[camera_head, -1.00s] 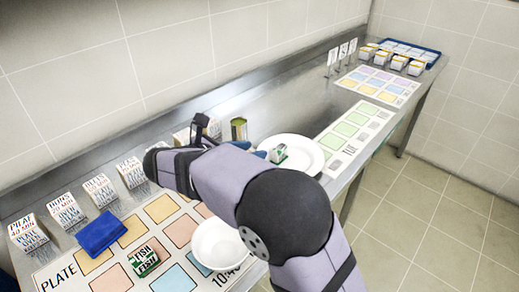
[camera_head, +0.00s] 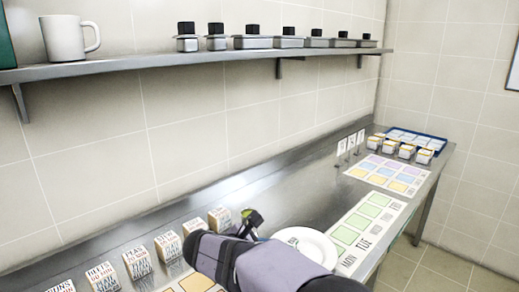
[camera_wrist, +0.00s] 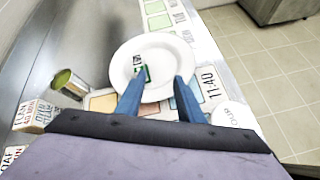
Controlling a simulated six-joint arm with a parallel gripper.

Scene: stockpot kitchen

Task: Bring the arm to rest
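My gripper (camera_wrist: 158,98) shows in the wrist view as two blue fingers held well apart with nothing between them gripped. Beyond the fingertips is a white plate (camera_wrist: 165,53) with a small green-and-white block (camera_wrist: 142,73) on it. In the head view my arm reaches in from the bottom, and the gripper end (camera_head: 250,222) is partly seen beside the plate (camera_head: 312,246). The arm hides part of the plate and the counter near it.
Several printed boxes (camera_head: 137,262) line the wall side. A shelf (camera_head: 200,57) with a white mug (camera_head: 66,38) and black-topped containers hangs above. A blue tray (camera_head: 419,138) sits at the far end. The middle counter (camera_head: 290,195) is clear.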

